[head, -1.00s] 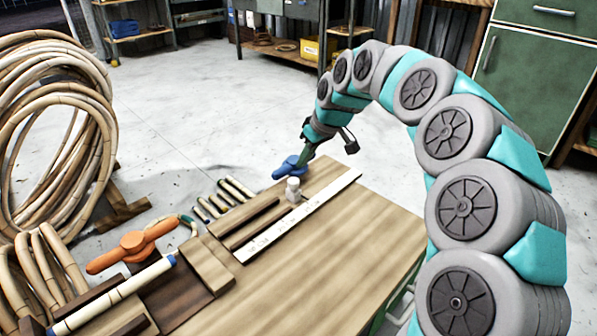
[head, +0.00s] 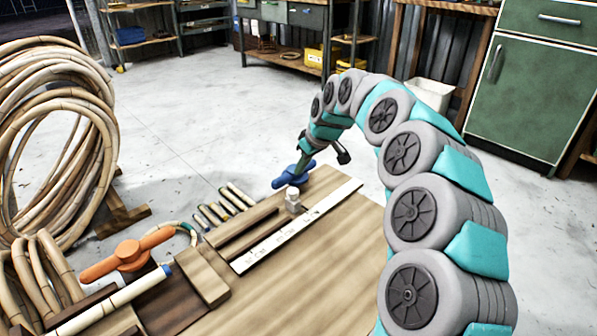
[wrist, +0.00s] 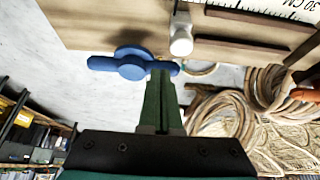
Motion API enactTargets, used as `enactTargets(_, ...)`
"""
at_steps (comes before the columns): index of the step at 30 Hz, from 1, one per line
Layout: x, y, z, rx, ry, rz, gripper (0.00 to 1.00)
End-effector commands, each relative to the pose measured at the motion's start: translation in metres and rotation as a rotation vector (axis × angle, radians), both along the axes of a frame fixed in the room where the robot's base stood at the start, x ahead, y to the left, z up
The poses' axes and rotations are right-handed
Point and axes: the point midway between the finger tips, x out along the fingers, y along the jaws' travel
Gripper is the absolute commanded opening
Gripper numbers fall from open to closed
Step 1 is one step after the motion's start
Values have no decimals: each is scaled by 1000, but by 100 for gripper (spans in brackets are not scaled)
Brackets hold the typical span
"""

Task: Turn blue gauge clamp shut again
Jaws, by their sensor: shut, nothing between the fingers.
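The blue gauge clamp (head: 292,176) sits at the far left corner of the wooden bench (head: 330,245). In the wrist view the blue clamp (wrist: 132,66) shows a round hub with a bar handle running left to right. My gripper (wrist: 161,68) is shut and empty, its green fingers together. The fingertips lie over the right arm of the handle, beside the hub; I cannot tell whether they touch it. In the head view my gripper (head: 306,158) comes down at the clamp from the far side, and its tips are hard to make out.
A pale cylindrical knob (head: 292,199) stands near the clamp beside a white ruler (head: 285,240). An orange clamp (head: 128,254) is at the near left with a rattan pole (head: 110,302). Rattan coils (head: 50,130) stand left. The bench's right part is clear.

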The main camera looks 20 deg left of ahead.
Motion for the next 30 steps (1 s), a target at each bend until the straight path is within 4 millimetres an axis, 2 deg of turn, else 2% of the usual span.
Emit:
enactTargets(6,7,16,-38,-4,3,1,0)
enactTargets(13,15,28,-66,-3,2,1,0)
enactTargets(19,18,32,-75,-2,0,0,0)
enactTargets(30,18,32,-76,-2,0,0,0)
